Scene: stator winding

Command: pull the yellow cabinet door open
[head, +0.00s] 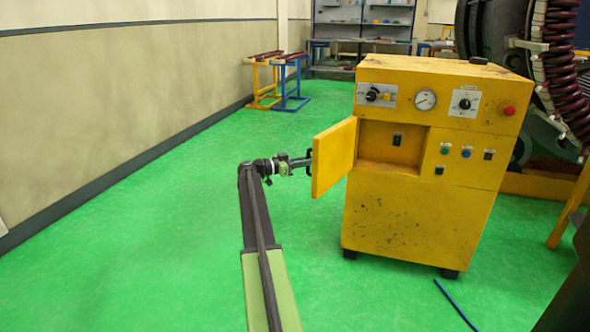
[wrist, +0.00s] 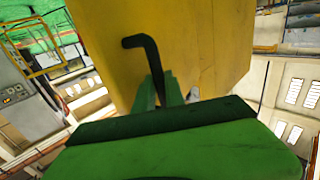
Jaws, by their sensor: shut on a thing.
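The yellow cabinet (head: 415,215) stands on the green floor at the right in the head view. Its small yellow door (head: 333,157) is swung out to the left, and the recess (head: 392,145) behind it shows, with a small dark switch inside. My gripper (head: 308,161) is at the door's outer face, near its left edge. In the wrist view the door (wrist: 205,45) fills the upper middle, with a black bent handle (wrist: 148,58) on it. My gripper (wrist: 165,92) is shut on the handle; the fingertips are partly hidden behind my green gripper body.
A blue rod (head: 456,304) lies on the floor before the cabinet. A beige wall (head: 120,100) runs along the left. Yellow and blue stands (head: 290,85) are at the back. A large dark machine (head: 495,30) stands behind the cabinet. The floor left of the door is clear.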

